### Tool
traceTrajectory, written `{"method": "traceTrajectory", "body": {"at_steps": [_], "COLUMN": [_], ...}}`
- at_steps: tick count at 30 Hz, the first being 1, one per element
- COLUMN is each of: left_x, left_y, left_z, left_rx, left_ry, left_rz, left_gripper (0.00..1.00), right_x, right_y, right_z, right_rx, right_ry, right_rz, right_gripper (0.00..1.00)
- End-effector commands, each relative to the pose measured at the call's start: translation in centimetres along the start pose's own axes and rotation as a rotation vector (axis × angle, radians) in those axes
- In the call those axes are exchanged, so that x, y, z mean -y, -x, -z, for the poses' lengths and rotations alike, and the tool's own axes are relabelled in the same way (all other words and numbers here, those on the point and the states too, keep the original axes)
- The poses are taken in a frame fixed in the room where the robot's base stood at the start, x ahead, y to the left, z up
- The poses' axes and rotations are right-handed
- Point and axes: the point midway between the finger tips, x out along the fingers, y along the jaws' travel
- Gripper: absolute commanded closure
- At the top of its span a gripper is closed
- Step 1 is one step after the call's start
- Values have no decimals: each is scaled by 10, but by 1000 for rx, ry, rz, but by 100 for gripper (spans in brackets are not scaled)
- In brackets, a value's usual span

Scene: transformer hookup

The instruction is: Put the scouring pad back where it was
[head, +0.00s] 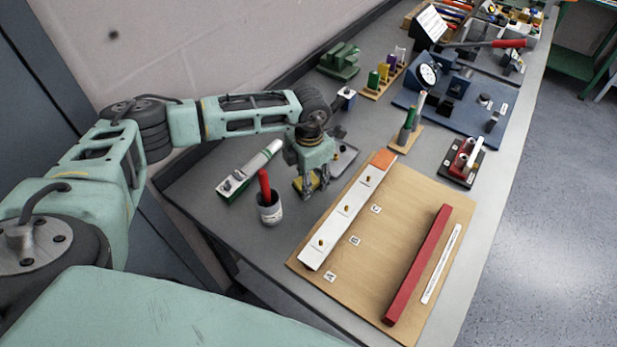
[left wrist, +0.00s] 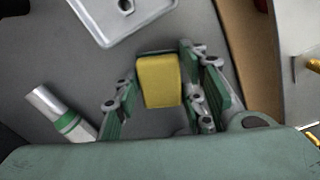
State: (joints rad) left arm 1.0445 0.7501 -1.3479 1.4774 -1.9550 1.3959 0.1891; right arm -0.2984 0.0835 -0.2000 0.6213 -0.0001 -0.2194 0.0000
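The scouring pad, a yellow block with a dark layer along one edge (left wrist: 160,82), is between the fingers of my left gripper (left wrist: 158,88) in the left wrist view. In the head view the pad (head: 303,185) shows low beside the fingertips of my left gripper (head: 315,190), close to the bench top. The fingers stand close on both sides of the pad; whether they press on it, I cannot tell. Whether the pad touches the bench is also unclear. My right gripper is out of view.
A grey metal tray (head: 347,153) lies just beyond the gripper; it also shows in the left wrist view (left wrist: 108,30). A wooden board (head: 385,237) with a white strip lies right.

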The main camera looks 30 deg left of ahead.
Motion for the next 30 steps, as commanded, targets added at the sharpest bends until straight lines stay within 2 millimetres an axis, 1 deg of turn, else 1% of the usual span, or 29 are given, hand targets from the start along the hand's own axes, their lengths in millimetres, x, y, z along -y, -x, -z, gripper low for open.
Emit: {"method": "traceTrajectory", "body": {"at_steps": [1,6,14,18,19,20,23,30], "left_x": [0,0,0,0,0,-1,0,0], "left_y": [0,0,0,6,6,9,26,79], "left_z": [0,0,0,0,0,-1,-1,-1], "left_rx": [0,0,0,0,2,3,5,6], "left_ry": [0,0,0,0,0,1,-1,-1], "left_rz": [0,0,0,0,-1,-1,-2,-2], "left_gripper": [58,44,43,43,43,43,43,43], "right_x": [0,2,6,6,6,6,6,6], "right_y": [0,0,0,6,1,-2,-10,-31], "right_z": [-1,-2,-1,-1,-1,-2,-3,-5], "right_rx": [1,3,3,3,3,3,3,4], "right_ry": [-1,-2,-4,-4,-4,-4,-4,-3], "right_rz": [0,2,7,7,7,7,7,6], "right_gripper": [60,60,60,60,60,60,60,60]}}
